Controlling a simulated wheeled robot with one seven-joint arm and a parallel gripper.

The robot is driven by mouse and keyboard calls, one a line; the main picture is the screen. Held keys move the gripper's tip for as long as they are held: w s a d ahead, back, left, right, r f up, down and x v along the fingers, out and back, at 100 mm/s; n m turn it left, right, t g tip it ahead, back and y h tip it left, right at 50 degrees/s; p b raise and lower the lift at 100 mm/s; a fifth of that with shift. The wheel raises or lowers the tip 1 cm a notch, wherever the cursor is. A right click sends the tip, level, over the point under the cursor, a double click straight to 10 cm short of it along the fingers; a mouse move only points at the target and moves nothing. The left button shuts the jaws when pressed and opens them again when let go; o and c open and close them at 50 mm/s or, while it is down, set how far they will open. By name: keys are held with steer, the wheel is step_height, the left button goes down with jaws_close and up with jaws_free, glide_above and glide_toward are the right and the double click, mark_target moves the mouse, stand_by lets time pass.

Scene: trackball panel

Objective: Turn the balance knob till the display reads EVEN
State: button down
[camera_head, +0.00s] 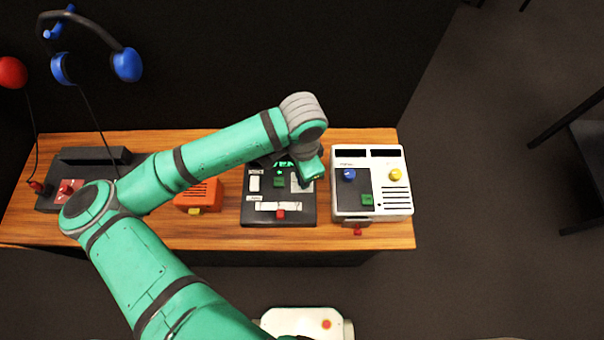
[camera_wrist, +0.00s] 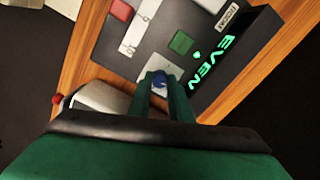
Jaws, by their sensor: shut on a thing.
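The black panel (camera_head: 254,218) stands on the wooden table, with a green square button (camera_head: 279,182) and a red slider (camera_head: 281,214). In the wrist view the display (camera_wrist: 214,64) on the panel (camera_wrist: 125,62) shows EVEN in green letters. In the head view my arm partly covers the display (camera_head: 283,163). My gripper (camera_head: 309,178) is over the right side of the panel. The wrist view shows my gripper (camera_wrist: 160,84) shut on the blue balance knob (camera_wrist: 160,76), which sits on a pale square plate. The knob is hidden behind my gripper in the head view.
A white device (camera_head: 372,215) with blue, yellow and green controls stands close on the right. An orange box (camera_head: 205,191) is to the left. A dark box (camera_head: 45,203) with red controls and blue headphones (camera_head: 127,65) are at the far left.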

steer(key=shift+m, duration=0.5)
steer(key=c, duration=1.6)
jaws_free()
step_height(320, 180, up, 11)
steer(key=shift+f, duration=0.1)
